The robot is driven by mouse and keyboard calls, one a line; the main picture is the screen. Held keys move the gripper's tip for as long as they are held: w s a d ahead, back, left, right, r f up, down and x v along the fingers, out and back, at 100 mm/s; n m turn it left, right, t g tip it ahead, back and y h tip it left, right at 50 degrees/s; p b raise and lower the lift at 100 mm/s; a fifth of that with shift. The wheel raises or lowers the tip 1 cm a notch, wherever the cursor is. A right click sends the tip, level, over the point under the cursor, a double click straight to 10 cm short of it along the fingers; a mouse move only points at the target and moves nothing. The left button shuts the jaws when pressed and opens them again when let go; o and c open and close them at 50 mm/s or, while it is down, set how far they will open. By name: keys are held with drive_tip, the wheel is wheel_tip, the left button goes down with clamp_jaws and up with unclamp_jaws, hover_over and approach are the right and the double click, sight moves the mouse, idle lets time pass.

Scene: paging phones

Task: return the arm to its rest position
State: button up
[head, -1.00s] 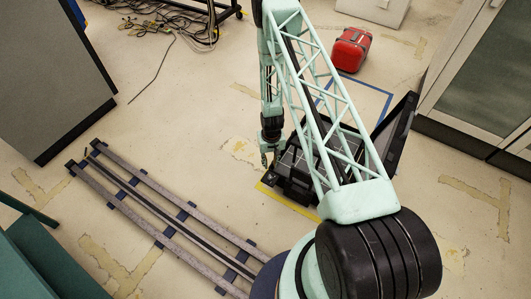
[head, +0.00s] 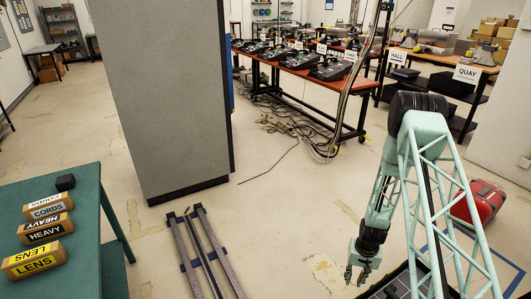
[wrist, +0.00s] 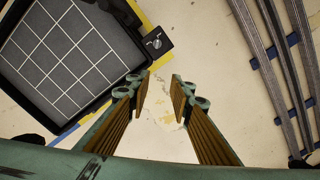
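My gripper (head: 362,270) hangs from my mint-green lattice arm in the lower right of the head view, pointing down. In the wrist view my gripper (wrist: 160,95) shows two ribbed fingers apart with only bare floor between them. It is open and empty. It is beside an open black case (wrist: 75,45) with a white grid on its dark inside, at the upper left of the wrist view. The case also shows partly at the bottom of the head view (head: 405,284), where the arm and the frame edge hide much of it.
A rail track (head: 207,262) lies on the floor. A tall grey cabinet (head: 165,90) stands beyond it. A green table (head: 95,262) with labelled blocks is at left. A red case (head: 480,203) lies at right. Red-topped benches (head: 320,88) with phones and loose cables are behind.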

drive_tip(key=w+a+r, duration=0.2)
drive_tip(key=w+r, duration=0.1)
drive_tip(key=r, duration=1.2)
drive_tip(key=s+a+r+t, duration=0.1)
drive_tip(key=s+a+r, duration=0.1)
drive_tip(key=r, duration=1)
drive_tip(key=s+a+r+n, duration=0.1)
drive_tip(key=s+a+r, duration=0.15)
drive_tip(key=r, duration=0.95)
drive_tip(key=s+a+r+t, duration=0.1)
drive_tip(key=s+a+r, duration=0.15)
drive_tip(key=r, duration=1.05)
drive_tip(key=s+a+r+n+t, duration=0.1)
drive_tip(key=s+a+r, duration=0.3)
drive_tip(key=s+r, duration=0.75)
drive_tip(key=s+a+r+n, duration=0.1)
drive_tip(key=s+a+r, duration=0.3)
drive_tip(key=s+r, duration=0.75)
drive_tip(key=s+a+r, duration=0.1)
drive_tip(key=s, duration=1.3)
drive_tip(key=shift+s+a+t, duration=0.15)
drive_tip(key=shift+s+t, duration=0.15)
